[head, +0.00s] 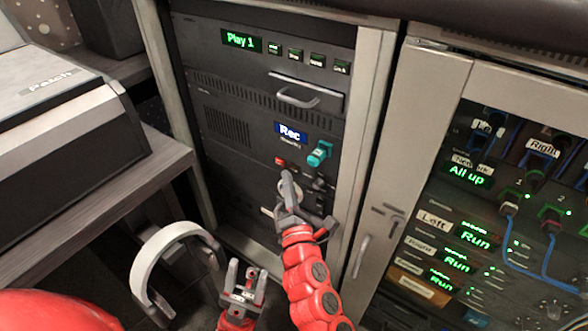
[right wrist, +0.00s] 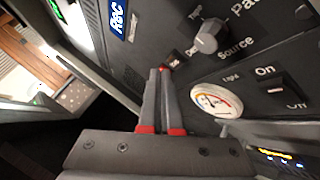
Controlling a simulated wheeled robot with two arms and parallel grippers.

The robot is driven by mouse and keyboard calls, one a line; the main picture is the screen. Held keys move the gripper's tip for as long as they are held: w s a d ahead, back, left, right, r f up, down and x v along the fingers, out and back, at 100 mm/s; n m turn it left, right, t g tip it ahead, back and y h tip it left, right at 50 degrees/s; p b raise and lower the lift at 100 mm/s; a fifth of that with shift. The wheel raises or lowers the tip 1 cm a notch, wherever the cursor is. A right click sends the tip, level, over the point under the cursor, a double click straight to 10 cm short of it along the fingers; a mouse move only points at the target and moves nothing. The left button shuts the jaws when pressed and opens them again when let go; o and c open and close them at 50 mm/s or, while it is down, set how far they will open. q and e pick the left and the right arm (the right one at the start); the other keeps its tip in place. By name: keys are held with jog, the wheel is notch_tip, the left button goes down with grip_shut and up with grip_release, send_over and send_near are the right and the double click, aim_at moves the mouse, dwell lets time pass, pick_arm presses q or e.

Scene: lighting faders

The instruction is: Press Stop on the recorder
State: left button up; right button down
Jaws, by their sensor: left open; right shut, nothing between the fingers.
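The recorder is the dark rack unit with the blue "Rec" display (head: 290,133); the display also shows in the right wrist view (right wrist: 117,18). A small red button (head: 280,162) sits below the display in the head view. My right gripper (head: 286,180) is shut and empty, just below that button, with its tips close to the panel. In the right wrist view its fingertips (right wrist: 159,72) are next to a small dark control (right wrist: 173,59) whose label I cannot read. Contact is unclear. No "Stop" label is readable. My left gripper (head: 243,280) is open and empty, low in front of the rack.
A teal part (head: 319,153) sticks out right of the red button. The wrist view shows a grey "Source" knob (right wrist: 209,38), a round gauge (right wrist: 215,101) and an On/Off switch (right wrist: 278,87). A drawer handle (head: 299,99) juts out above. A patch rack (head: 500,180) stands right.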

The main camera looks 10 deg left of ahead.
jog(key=shift+w, duration=0.1)
jog(key=shift+w+d, duration=0.15)
jog(key=shift+w, duration=0.15)
jog(key=shift+w+d, duration=0.1)
jog(key=shift+w, duration=0.2)
dwell(0.6)
jog(key=shift+s, duration=0.1)
jog(key=shift+s+a, duration=0.25)
jog(key=shift+s, duration=0.35)
jog(key=s, duration=0.1)
jog(key=s+a, duration=0.1)
jog(key=s, duration=0.1)
jog(key=s+b, duration=0.1)
jog(key=shift+s+a, duration=0.35)
jog(key=shift+s, duration=0.05)
